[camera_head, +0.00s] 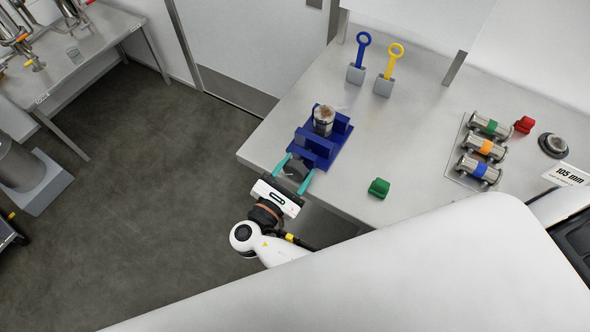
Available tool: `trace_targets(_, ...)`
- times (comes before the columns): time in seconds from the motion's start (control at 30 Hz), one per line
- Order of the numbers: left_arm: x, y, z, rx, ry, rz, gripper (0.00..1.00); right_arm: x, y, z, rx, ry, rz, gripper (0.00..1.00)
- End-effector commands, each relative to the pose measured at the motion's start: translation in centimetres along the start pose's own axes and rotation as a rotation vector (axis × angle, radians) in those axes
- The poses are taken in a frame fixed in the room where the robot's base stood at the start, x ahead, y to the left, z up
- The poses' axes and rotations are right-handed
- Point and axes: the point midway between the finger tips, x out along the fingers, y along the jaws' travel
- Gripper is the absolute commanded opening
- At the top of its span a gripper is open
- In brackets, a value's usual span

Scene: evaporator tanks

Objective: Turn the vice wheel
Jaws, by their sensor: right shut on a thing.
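A blue vice (316,151) stands near the left front corner of the steel table. A metal cylinder (324,120) with a brownish top sits upright between its jaws. My right gripper (294,172) is at the front end of the vice, at the table's edge. Its two teal fingers are shut on the vice wheel, which is small and mostly hidden between them. How far the wheel is turned cannot be told. My left gripper is not in view.
Blue (363,48) and yellow (394,58) ring-handled tools stand in grey blocks behind. A green piece (379,187) lies right of the vice. Several banded metal cylinders (483,147), a red piece (524,125) and a round dark item (553,145) are farther right. The table's middle is clear.

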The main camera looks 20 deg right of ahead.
Motion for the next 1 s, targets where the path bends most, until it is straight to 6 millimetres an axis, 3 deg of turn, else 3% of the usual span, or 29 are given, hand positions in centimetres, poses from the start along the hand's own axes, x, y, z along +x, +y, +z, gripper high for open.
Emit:
trace_targets(0.2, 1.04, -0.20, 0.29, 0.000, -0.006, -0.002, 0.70, 0.07, 0.11, 0.11, 0.181, 0.001, 0.001, 0.31)
trace_targets(0.5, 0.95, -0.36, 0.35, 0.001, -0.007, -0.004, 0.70, 0.10, 0.07, -0.03, 0.192, 0.002, 0.001, 0.31)
trace_targets(0.53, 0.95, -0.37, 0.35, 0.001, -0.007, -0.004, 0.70, 0.10, 0.07, -0.03, 0.192, 0.002, 0.001, 0.59)
trace_targets(0.63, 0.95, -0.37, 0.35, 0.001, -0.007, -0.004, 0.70, 0.09, 0.07, -0.03, 0.191, 0.002, 0.001, 0.75)
trace_targets(1.0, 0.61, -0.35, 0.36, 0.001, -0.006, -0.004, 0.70, 0.05, 0.07, -0.05, 0.149, 0.000, 0.001, 0.76)
